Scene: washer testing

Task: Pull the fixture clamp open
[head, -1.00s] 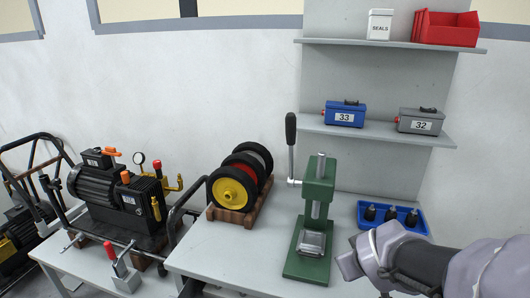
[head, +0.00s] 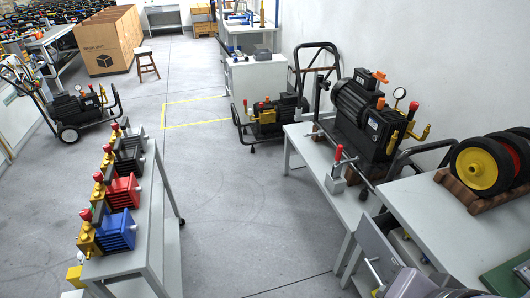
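The likely fixture clamp (head: 334,181) is a small grey clamp with an upright red-tipped handle (head: 338,154). It stands on the front part of a light grey table (head: 314,168), at right of centre in the head view. A black pressure washer unit (head: 364,118) with brass fittings and a gauge sits on the same table, just behind and right of the clamp. My gripper (head: 384,291) is at the bottom edge, partly cut off, well below and apart from the clamp. Its fingers do not show clearly.
A workbench (head: 433,200) with an open drawer (head: 365,245) and a rack of wheels (head: 484,168) is at right. A cart (head: 148,250) with several coloured pumps stands at left. Open floor (head: 240,210) lies between the cart and the table.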

